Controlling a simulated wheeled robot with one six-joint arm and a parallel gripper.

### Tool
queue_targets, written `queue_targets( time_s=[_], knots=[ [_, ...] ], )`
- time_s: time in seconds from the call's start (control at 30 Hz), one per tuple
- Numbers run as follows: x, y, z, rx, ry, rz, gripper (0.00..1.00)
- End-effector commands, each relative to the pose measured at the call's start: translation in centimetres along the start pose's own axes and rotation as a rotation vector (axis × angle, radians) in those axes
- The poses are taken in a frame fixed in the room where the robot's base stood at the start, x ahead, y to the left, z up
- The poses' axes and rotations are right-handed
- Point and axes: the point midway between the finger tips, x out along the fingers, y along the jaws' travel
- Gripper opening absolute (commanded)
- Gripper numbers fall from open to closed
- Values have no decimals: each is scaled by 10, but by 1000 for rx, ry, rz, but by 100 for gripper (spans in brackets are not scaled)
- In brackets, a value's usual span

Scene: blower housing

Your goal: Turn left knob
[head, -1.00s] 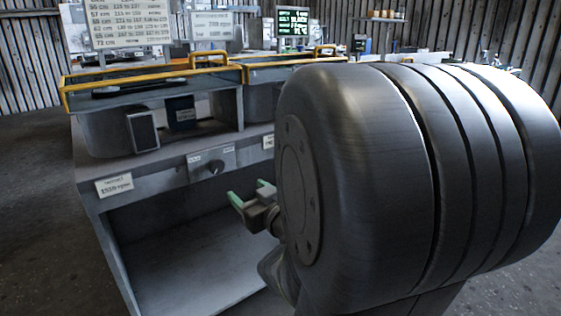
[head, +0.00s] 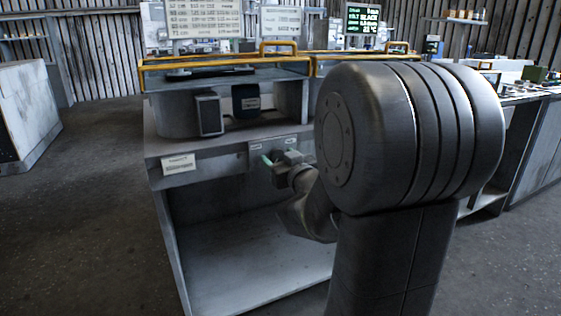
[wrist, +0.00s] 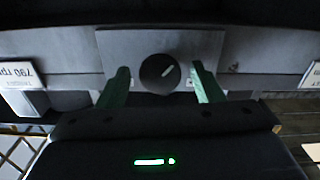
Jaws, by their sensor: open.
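The knob (wrist: 160,73) is round and black with a pale mark line, set on a grey plate (wrist: 208,45) in the upside-down wrist view. The mark points to the upper right there. My gripper (head: 268,160) is open, with its green fingers on either side of the knob in the wrist view. I see gaps between the fingers and the knob; whether the tips reach its depth I cannot tell. In the head view my gripper is at the panel (head: 180,164) on the front of the grey bench, and hides the knob.
Yellow-railed housings (head: 225,66) stand on the bench above the panel. The bench is open underneath (head: 240,230). A grey cabinet (head: 25,110) stands at the far left, with bare floor between. My arm blocks the right of the head view.

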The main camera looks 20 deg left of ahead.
Motion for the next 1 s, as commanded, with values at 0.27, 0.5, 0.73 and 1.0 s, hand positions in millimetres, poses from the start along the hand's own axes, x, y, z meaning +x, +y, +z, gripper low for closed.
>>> queue_targets(
  time_s=[0.27, 0.5, 0.73, 1.0],
  knots=[
    [3, 0, 0, 0, 0, 0, 60],
    [3, 0, 0, 0, 0, 0, 23],
    [3, 0, 0, 9, 0, 0, 16],
    [3, 0, -1, 112, -2, -1, 16]
  ],
)
